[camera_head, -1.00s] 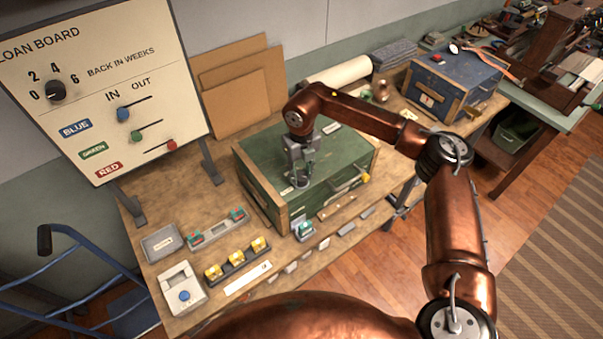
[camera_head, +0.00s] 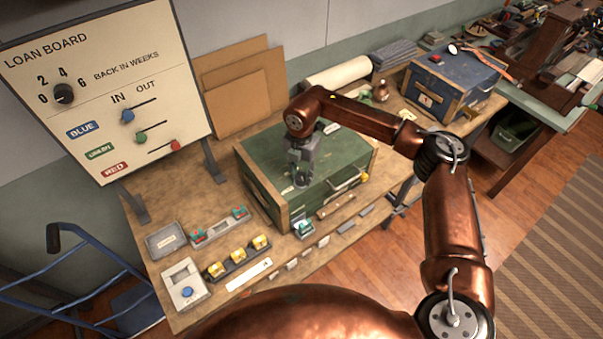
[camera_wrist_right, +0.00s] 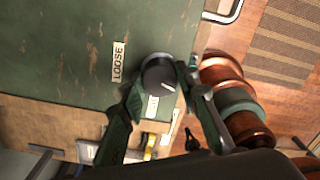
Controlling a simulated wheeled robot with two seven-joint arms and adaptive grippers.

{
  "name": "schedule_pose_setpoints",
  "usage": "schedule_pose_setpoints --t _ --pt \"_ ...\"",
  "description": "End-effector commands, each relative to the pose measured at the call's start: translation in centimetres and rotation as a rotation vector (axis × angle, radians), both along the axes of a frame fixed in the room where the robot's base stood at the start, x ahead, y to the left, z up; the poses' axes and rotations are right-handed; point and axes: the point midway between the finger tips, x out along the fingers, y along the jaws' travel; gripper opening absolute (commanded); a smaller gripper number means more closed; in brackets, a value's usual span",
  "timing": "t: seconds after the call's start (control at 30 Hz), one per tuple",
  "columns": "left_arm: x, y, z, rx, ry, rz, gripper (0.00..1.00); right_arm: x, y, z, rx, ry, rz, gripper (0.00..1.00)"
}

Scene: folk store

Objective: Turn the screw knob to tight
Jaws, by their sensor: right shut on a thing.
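The screw knob (camera_wrist_right: 158,72) is a dark grey round knob with a white mark on the green chest's lid, in the right wrist view. The fingers of my right gripper (camera_wrist_right: 160,88) are shut on it from two sides. A LOOSE label (camera_wrist_right: 118,62) lies to the left of the knob; a second pale label (camera_wrist_right: 153,106) below is partly covered, its word unreadable. The knob's white mark lies nearer the second label than LOOSE. In the head view my right gripper (camera_head: 301,181) points down at the lid of the green chest (camera_head: 262,160) and hides the knob. My left gripper is not in view.
The loan board (camera_head: 110,85) stands at the left. Brown boards (camera_head: 240,100) lean behind the chest. A blue case (camera_head: 452,85) stands to the right.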

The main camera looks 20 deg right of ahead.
Motion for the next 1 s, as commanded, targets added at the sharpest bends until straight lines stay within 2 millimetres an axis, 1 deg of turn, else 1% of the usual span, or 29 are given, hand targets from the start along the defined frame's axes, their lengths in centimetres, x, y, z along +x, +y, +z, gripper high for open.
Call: schedule_pose_setpoints --t 0.03,1.0 --pt "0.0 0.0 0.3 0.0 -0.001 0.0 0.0 0.2 0.0 0.3 0.002 -0.004 -0.046 0.05" --pt "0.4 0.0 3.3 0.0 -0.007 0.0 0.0 0.1 0.0 0.3 0.002 -0.004 -0.956 0.05"
